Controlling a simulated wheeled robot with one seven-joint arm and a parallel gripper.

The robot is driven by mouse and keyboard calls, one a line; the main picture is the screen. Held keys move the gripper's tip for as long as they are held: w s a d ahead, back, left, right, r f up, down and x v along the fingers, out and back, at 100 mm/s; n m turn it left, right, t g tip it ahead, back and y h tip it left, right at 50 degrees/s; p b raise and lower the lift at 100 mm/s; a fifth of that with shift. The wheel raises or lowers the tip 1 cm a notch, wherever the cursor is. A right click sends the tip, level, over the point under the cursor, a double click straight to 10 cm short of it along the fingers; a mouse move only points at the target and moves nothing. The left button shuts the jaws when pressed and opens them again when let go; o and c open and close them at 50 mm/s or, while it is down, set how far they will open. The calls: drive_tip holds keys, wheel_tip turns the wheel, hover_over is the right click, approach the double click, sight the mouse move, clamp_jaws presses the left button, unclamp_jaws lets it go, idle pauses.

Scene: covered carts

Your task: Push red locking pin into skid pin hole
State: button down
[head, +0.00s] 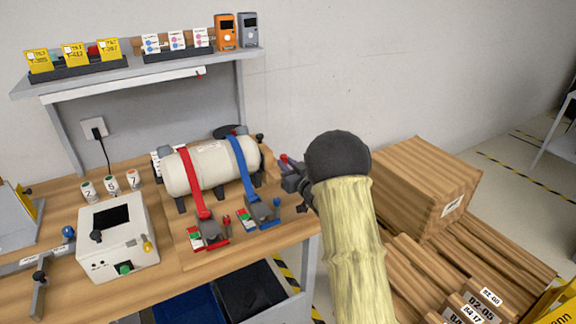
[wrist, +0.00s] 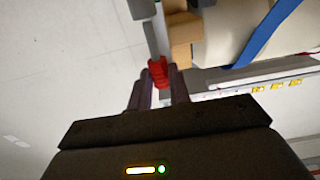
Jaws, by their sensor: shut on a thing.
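My gripper (head: 294,180) reaches in from the right beside the right end of the white tank (head: 205,167). In the wrist view my gripper (wrist: 160,88) is shut on the red locking pin (wrist: 158,72), its red ribbed grip between the two dark fingers. A grey part runs on from the red grip, close to a wooden block (wrist: 183,38). In the head view a bit of red, likely the pin (head: 284,158), shows at the fingertips. The skid pin hole cannot be made out, and I cannot tell whether the pin touches its edge.
A red strap (head: 193,180) and a blue strap (head: 243,168) cross the tank, with ratchets in front. A white control box (head: 117,237) stands on the bench at left. A shelf (head: 140,76) hangs above. A large wooden crate (head: 425,180) stands right of my arm.

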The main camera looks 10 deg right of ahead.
drive_tip(key=shift+f+b, duration=0.45)
drive_tip(key=shift+f, duration=0.1)
drive_tip(key=c, duration=1.2)
unclamp_jaws()
drive_tip(key=b+v, duration=0.2)
drive_tip(key=v, duration=1.5)
drive_tip(key=shift+s+b, duration=0.15)
drive_tip(key=shift+b, duration=0.15)
